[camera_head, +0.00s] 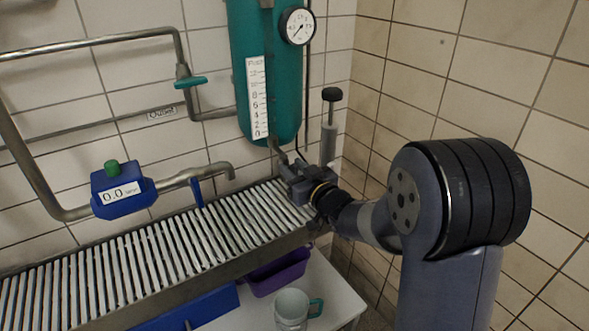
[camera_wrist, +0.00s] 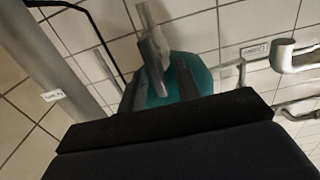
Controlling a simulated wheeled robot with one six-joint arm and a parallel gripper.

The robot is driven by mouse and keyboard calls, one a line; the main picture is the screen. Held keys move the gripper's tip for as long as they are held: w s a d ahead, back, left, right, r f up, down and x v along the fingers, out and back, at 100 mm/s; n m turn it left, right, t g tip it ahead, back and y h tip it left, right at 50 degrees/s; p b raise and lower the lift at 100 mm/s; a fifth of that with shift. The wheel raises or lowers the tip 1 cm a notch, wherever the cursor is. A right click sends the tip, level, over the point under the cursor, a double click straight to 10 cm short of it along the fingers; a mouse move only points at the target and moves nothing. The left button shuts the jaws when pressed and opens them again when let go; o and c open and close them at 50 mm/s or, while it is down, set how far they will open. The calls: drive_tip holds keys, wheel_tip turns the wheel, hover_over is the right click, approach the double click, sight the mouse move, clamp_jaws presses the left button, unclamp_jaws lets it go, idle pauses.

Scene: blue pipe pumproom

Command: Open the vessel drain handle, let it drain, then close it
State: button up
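The teal vessel (camera_head: 283,110) hangs on the tiled wall, with a level scale marked 0 upward and a round gauge (camera_head: 298,26). Its drain pipe (camera_head: 276,146) leaves the bottom. In the wrist view the vessel (camera_wrist: 197,76) appears inverted, with the drain pipe (camera_wrist: 147,14) and a grey drain handle (camera_wrist: 155,52) beside it. My gripper (camera_head: 291,165) is just below the vessel's bottom, close to the drain. Its dark body (camera_wrist: 170,125) fills the lower wrist view.
A grey cylinder with a black knob (camera_head: 331,94) stands right of the vessel, close to my gripper. A slatted grate (camera_head: 150,250) runs below. Left are a teal-handled valve (camera_head: 190,82), a blue meter reading 0.0 (camera_head: 122,192) and a blue-handled spout (camera_head: 197,192). A mug (camera_head: 291,309) stands lower down.

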drive_tip(key=shift+c, duration=0.4)
clamp_jaws()
drive_tip(key=shift+m, duration=0.3)
drive_tip(key=m+p, duration=0.1)
drive_tip(key=m, duration=0.1)
drive_tip(key=shift+w+d+m+p, duration=0.15)
drive_tip(key=shift+d+m+p, duration=0.05)
drive_tip(key=shift+m+p, duration=0.2)
drive_tip(key=m+p, duration=0.1)
drive_tip(key=m, duration=0.4)
drive_tip(key=f+m+p, duration=0.1)
drive_tip(key=m+p, duration=0.1)
drive_tip(key=m, duration=0.2)
drive_tip(key=d+m+p, duration=0.1)
drive_tip(key=m+p, duration=0.1)
drive_tip(key=m, duration=0.3)
drive_tip(key=shift+w+f+m, duration=0.3)
drive_tip(key=shift+w+f, duration=0.05)
drive_tip(key=shift+f, duration=0.15)
